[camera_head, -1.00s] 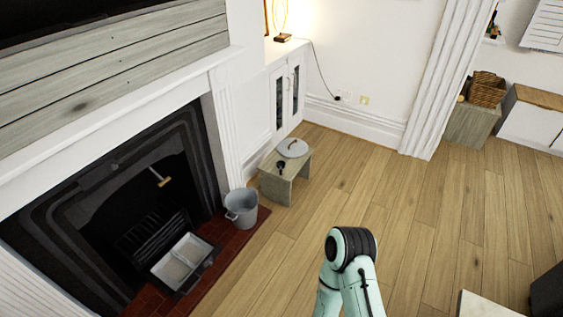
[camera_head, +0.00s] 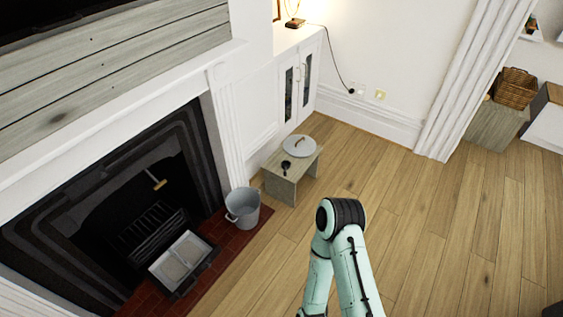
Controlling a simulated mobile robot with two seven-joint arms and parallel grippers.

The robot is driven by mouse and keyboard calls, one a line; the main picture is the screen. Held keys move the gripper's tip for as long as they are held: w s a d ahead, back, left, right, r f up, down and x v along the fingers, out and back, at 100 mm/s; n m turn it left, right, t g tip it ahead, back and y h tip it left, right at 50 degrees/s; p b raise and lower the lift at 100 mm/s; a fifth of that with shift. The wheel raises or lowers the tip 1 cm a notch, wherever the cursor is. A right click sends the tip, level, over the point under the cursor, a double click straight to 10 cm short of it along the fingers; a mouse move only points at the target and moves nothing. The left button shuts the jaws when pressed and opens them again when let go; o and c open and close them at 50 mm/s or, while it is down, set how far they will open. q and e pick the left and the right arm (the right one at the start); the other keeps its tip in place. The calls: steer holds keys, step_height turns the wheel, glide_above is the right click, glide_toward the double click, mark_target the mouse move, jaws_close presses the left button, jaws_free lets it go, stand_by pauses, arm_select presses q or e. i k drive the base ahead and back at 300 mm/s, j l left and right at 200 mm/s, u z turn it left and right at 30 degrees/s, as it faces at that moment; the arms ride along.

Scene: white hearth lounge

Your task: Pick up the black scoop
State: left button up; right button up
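A small black object that looks like the scoop (camera_head: 286,166) lies on a low wooden stool (camera_head: 281,187) beside the fireplace. It is small in view, so its exact shape is hard to tell. A round pale lid (camera_head: 299,146) with a handle lies behind it on the same stool. One of my arms, pale green with a black joint, rises from the bottom centre, well in front of the stool. No gripper shows in the view.
A grey metal bucket (camera_head: 243,207) stands on the red brick hearth (camera_head: 228,243), left of the stool. A tray (camera_head: 182,262) sits in front of the grate. A white cabinet (camera_head: 296,78) is behind the stool. Wooden floor (camera_head: 405,240) is open to the right.

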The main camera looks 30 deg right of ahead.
mark_target(286, 164)
steer(key=i+l+u, duration=0.1)
steer(key=l, duration=0.25)
steer(key=i+l, duration=0.25)
steer(key=i+l+u, duration=0.15)
steer(key=l, duration=0.25)
steer(key=i+l+u, duration=0.1)
steer(key=l, duration=0.25)
steer(key=i+l, duration=0.2)
steer(key=l, duration=0.2)
steer(key=i+l+u, duration=0.15)
steer(key=l, duration=0.2)
steer(key=i+l+u, duration=0.1)
steer(key=l, duration=0.3)
steer(key=i+l+u, duration=0.1)
steer(key=l, duration=0.3)
